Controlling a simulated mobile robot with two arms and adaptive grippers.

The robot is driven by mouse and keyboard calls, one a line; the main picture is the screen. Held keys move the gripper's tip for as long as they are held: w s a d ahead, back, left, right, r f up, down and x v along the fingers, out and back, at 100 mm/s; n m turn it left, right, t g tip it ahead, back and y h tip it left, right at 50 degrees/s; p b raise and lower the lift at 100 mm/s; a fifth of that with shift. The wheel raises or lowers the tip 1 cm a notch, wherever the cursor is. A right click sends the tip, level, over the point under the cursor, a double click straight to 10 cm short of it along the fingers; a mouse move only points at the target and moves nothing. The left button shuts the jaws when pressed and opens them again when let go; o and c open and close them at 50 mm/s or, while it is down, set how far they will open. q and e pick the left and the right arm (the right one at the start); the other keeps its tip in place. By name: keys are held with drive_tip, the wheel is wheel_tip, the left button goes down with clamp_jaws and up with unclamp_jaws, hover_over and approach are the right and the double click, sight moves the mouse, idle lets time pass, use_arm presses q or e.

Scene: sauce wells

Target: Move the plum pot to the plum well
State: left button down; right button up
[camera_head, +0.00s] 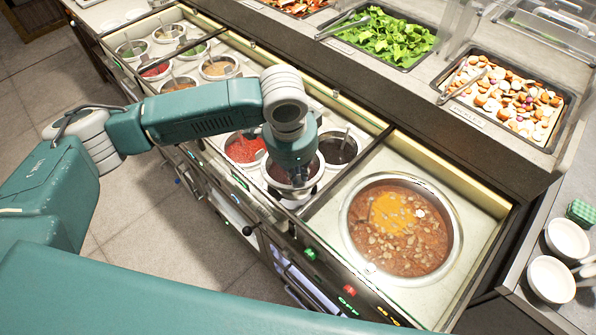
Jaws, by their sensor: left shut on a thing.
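My left gripper (297,183) points down over the front row of sauce pots, right of the bright red pot (244,148). It is shut on the rim of a pale round pot with dark red-brown sauce, which I take to be the plum pot (273,178). My wrist hides the fingertips and much of this pot. I cannot tell whether it sits in a well or is held slightly above. Another pot of very dark sauce (338,149) stands just behind and to its right. No label marks the plum well clearly. My right gripper is not in view.
A large round pan of orange-brown soup (401,229) sits in the right section, beyond a divider. Several other sauce pots with spoons fill the far left section. Trays of green leaves (391,38) and chopped food (507,100) lie behind. White bowls (551,279) stand at right.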

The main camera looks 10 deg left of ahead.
sight(298, 199)
use_arm(q)
drive_tip(key=shift+w+f+b, duration=0.1)
drive_tip(key=shift+f+b, duration=0.75)
drive_tip(key=shift+f, duration=0.95)
drive_tip(key=shift+f+b, duration=0.95)
drive_tip(key=shift+f, duration=2.65)
drive_tip(key=shift+f+p, duration=0.3)
drive_tip(key=c, duration=1.8)
unclamp_jaws()
drive_tip(key=shift+c, duration=0.2)
drive_tip(key=shift+o, duration=0.2)
drive_tip(key=shift+f, duration=0.1)
